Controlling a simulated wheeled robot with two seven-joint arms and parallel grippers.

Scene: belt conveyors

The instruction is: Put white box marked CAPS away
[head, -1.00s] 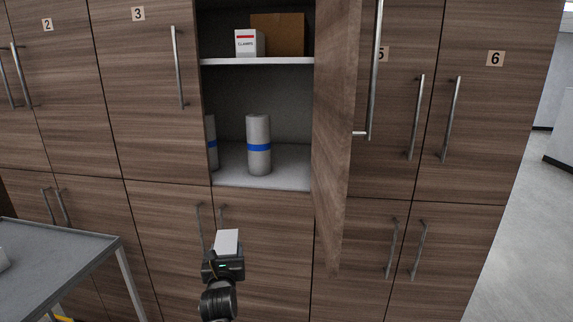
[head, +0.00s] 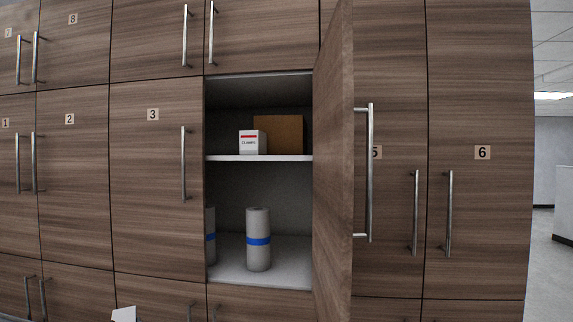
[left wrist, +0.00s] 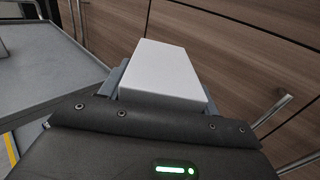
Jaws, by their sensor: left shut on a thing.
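A plain white box (left wrist: 163,75) is held in my left gripper (left wrist: 163,98) in the left wrist view; no marking shows on its visible faces. Its top also shows at the bottom edge of the head view (head: 124,314), below and left of the open cupboard. The gripper itself is out of the head view. The open cupboard has an upper shelf (head: 230,158) and a lower compartment floor (head: 235,277). My right gripper is not in view.
A white box with a red stripe (head: 252,143) and a brown box (head: 283,135) stand on the upper shelf. Grey cylinders with blue bands (head: 258,240) stand below. The open door (head: 333,160) sticks out at the right. A grey cart (left wrist: 45,75) is at left.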

